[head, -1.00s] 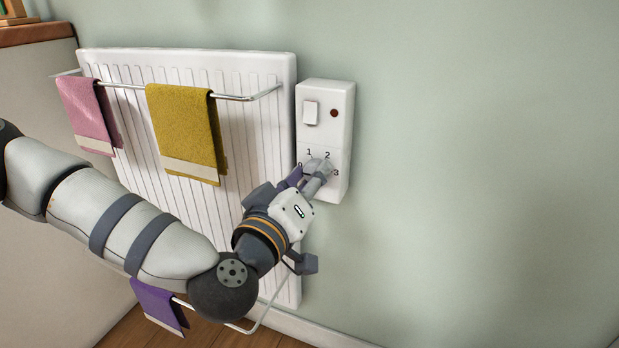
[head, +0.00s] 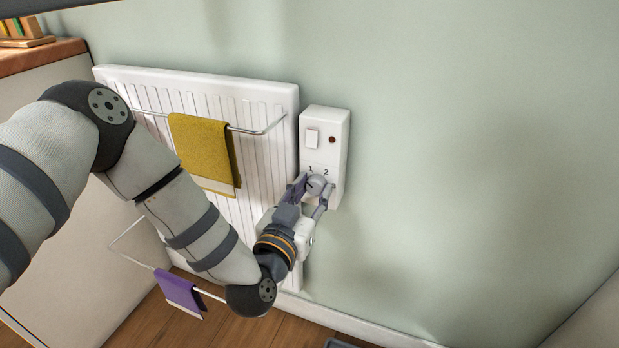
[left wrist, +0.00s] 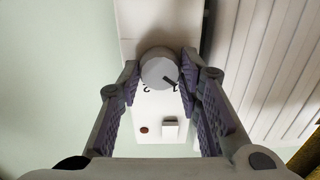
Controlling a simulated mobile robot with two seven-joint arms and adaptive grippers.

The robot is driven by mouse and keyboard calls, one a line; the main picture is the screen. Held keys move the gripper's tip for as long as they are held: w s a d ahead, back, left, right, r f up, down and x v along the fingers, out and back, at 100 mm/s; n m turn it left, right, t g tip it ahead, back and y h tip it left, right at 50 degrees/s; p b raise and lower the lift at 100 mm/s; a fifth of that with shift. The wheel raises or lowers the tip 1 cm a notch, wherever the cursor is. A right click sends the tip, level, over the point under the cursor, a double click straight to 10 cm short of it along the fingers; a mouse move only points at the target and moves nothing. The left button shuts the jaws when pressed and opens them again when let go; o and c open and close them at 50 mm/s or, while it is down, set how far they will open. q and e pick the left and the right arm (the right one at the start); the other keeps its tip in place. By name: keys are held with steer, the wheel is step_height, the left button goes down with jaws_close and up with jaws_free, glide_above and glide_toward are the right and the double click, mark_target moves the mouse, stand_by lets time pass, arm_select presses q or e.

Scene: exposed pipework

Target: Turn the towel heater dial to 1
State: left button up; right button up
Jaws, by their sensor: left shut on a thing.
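The towel heater's white control box (head: 339,150) is on the wall beside the radiator. Its round grey dial (head: 316,184) is low on the box, below the printed 1 and 2. In the left wrist view the picture is turned over, and the dial (left wrist: 158,66) shows a dark pointer mark directed toward the 1. My left gripper (head: 313,191) is shut on the dial, one finger on each side; its fingers also flank the dial in the left wrist view (left wrist: 160,80). Other numbers are hidden by the fingers. My right gripper is not in view.
The white radiator (head: 270,105) stands left of the box, with a mustard towel (head: 203,150) on its upper rail and a purple towel (head: 179,290) on a lower rail. A white switch (head: 312,138) and dark red light (head: 332,140) sit above the dial. The wall to the right is clear.

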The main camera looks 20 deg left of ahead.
arm_select(q)
steer(key=shift+r+m+p, duration=0.1)
steer(key=shift+m+p, duration=1.5)
steer(key=shift+m, duration=0.4)
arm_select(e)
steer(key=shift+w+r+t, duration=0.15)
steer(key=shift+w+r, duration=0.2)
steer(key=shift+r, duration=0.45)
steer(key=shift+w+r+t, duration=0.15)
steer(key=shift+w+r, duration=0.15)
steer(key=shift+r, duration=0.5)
arm_select(q)
steer(key=o, duration=1.1)
steer(key=s, duration=1.2)
steer(key=shift+a, duration=0.2)
